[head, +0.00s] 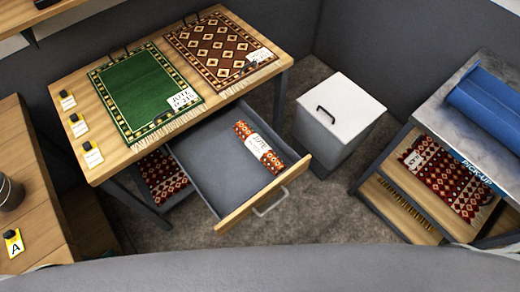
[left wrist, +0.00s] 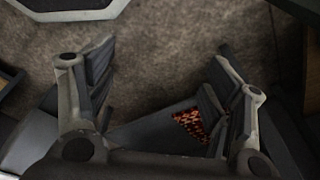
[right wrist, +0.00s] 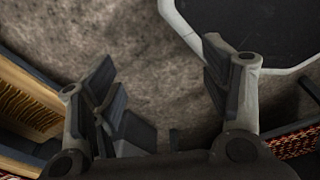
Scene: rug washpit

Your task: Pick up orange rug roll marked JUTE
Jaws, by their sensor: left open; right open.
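The orange rug roll (head: 259,147) with a white band lettered JUTE lies in the open drawer (head: 208,160) of the wooden table, towards its right side. My left gripper (left wrist: 160,105) is open and empty over the carpeted floor in the left wrist view. My right gripper (right wrist: 165,95) is open and empty, also over the floor, in the right wrist view. Neither gripper shows in the head view, and neither touches the roll.
The table (head: 140,53) holds a green rug (head: 145,88) and a brown diamond-patterned rug (head: 222,48). A white-lidded bin (head: 342,106) stands right of the drawer. Carpet (head: 305,215) lies bare between.

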